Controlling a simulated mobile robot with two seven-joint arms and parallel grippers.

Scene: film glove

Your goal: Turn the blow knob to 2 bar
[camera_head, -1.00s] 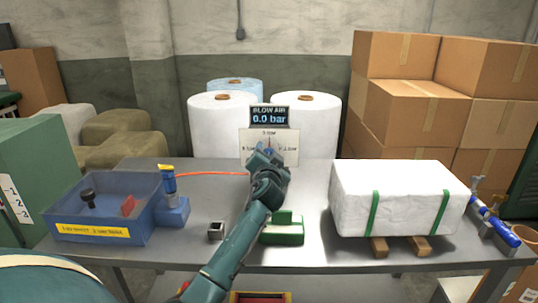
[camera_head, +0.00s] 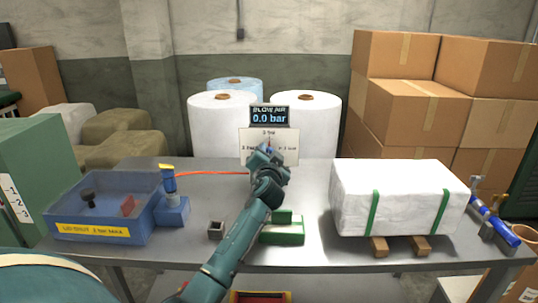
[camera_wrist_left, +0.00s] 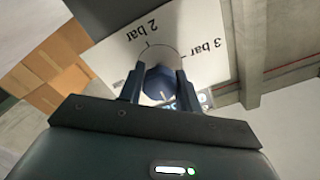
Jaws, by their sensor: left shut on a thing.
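The blow knob (camera_wrist_left: 158,82) is dark blue and sits on a white dial plate with printed bar marks. My left gripper (camera_head: 266,158) is at the plate in the head view. In the left wrist view its two fingers are shut on the knob, one on each side. The 2 bar and 3 bar marks show upside down there. The white plate (camera_head: 284,146) also shows in the head view, partly hidden by my gripper. The display (camera_head: 269,116) above it reads BLOW AIR, 0.0 bar. I cannot clearly tell which mark the knob points to.
A blue bin (camera_head: 100,232), a blue block with an upright tool (camera_head: 171,205), a small grey cup (camera_head: 216,230) and a green block (camera_head: 284,233) stand on the grey table. A white strapped bale (camera_head: 398,195) is at right. White rolls (camera_head: 222,125) stand behind.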

